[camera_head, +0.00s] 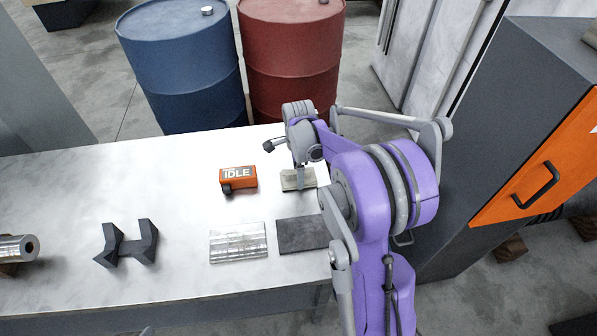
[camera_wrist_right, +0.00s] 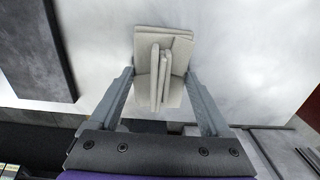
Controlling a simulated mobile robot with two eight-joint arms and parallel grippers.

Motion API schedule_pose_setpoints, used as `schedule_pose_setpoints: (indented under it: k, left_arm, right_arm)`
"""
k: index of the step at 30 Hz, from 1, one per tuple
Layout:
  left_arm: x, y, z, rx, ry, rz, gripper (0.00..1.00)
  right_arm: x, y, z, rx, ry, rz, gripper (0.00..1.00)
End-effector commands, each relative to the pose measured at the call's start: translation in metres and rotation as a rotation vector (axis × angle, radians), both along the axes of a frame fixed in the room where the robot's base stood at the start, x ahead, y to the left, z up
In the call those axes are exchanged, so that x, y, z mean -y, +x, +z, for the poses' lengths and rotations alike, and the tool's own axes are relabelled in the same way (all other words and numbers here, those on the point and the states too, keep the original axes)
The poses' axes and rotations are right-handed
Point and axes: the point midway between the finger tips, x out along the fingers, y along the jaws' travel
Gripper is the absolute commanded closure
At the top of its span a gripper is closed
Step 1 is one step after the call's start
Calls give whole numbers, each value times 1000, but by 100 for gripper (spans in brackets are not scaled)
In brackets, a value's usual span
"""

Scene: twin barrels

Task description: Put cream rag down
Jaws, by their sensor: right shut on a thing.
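The cream rag (camera_head: 290,184) is a small folded cloth at the right part of the pale worktable (camera_head: 180,190), beside the orange block. My right gripper (camera_head: 301,180) points down at it from above. In the right wrist view the rag (camera_wrist_right: 170,45) shows folded layers between the two grey fingers of my right gripper (camera_wrist_right: 166,88), which is shut on it. The rag is at or very close to the table surface; I cannot tell if it rests fully on it. My left gripper is not in view.
An orange block marked IDLE (camera_head: 238,178) stands left of the rag. A silvery ribbed plate (camera_head: 238,243) and a dark flat pad (camera_head: 301,234) lie nearer. A black V-shaped stand (camera_head: 128,243) and metal tube (camera_head: 17,248) are left. Blue (camera_head: 182,70) and red (camera_head: 290,55) barrels stand behind.

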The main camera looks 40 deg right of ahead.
Motion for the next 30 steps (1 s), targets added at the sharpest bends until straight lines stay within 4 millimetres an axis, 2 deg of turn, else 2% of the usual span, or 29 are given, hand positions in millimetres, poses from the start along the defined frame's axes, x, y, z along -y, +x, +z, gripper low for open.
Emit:
schedule_pose_setpoints:
  k: [2,3,5,6,17,20,23,30]
  left_arm:
    - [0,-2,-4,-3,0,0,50]
    - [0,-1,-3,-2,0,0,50]
    - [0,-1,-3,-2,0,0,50]
    - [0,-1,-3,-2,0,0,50]
    - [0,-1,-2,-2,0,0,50]
    - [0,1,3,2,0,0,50]
    - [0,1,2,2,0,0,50]
    - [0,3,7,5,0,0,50]
  right_arm:
    - [0,-1,-4,-1,0,0,79]
    - [0,0,-4,0,0,0,13]
    - [0,0,-3,0,0,0,2]
    - [0,0,-3,0,0,0,0]
    - [0,0,-3,0,0,0,0]
    - [0,0,4,1,0,0,0]
    - [0,0,16,0,0,0,0]
    - [0,0,68,0,0,0,0]
